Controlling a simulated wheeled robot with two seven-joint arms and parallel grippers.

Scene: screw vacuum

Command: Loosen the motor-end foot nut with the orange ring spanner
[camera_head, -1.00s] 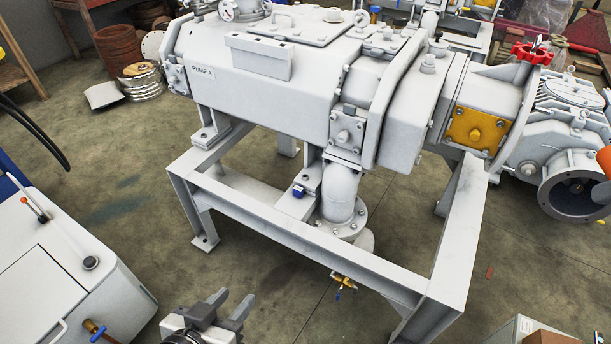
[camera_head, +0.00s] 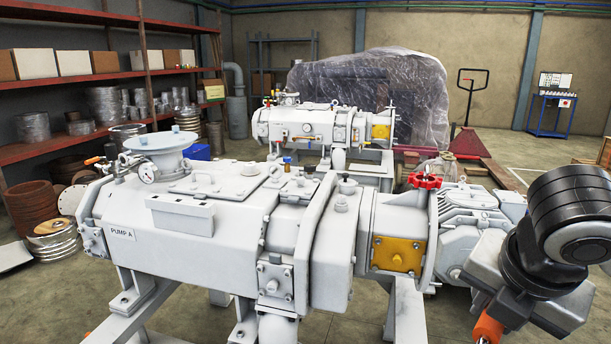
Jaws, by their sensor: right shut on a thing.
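My right gripper (camera_head: 494,316) is at the lower right, pointing down, in front of the motor end of the white pump marked PUMP A (camera_head: 205,232). It is shut on an orange thing (camera_head: 486,329), which looks like the ring spanner's handle. The bottom edge of the view cuts the spanner off, so its ring end does not show. I cannot make out the motor-end foot nut; the lower frame and feet are mostly out of view. My left gripper is not in view.
A second pump (camera_head: 300,126) stands behind. Shelves (camera_head: 100,77) line the left wall. Open floor (camera_head: 545,152) shows at the back right.

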